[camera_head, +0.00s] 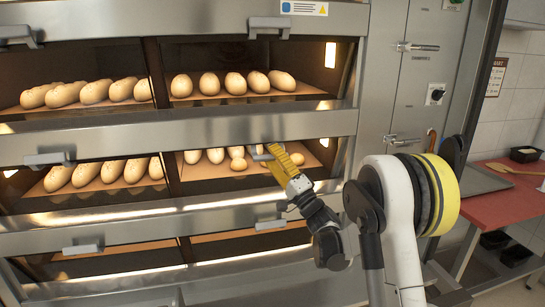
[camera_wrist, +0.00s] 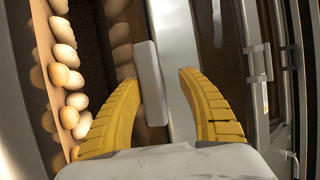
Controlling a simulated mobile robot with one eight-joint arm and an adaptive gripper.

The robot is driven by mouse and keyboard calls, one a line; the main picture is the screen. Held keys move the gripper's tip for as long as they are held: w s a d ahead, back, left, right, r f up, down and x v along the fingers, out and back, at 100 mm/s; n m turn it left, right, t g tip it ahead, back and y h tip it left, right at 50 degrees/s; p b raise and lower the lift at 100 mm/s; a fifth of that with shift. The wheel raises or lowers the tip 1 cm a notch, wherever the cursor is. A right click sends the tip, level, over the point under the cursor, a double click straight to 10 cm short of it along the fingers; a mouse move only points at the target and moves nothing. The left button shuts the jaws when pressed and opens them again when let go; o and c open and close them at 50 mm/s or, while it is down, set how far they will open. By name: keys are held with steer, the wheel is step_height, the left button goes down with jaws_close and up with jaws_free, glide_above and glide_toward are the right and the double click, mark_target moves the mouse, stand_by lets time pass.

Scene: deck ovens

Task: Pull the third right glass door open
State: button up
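The deck oven has glass doors in a left and a right column. In the right column, bar handles show on the upper door (camera_head: 270,25), the middle door (camera_head: 262,153) and the lower door (camera_head: 270,225); all three look shut. My gripper (camera_head: 275,151) is at the middle handle, its yellow fingers hiding part of it. In the wrist view, my gripper (camera_wrist: 160,78) is open, with the pale handle (camera_wrist: 150,82) between its fingertips, nearer the left finger. I cannot tell whether they touch. The top of the oven is out of view, so the door's number is unclear.
Loaves (camera_head: 235,83) lie behind the glass. Left-column handles (camera_head: 48,158) sit level with the right ones. A steel cabinet (camera_head: 410,90) with latches stands to the right, then a red counter (camera_head: 500,210) with a tray (camera_head: 482,180). My arm reaches in from the lower right.

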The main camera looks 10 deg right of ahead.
steer(key=v, duration=1.2)
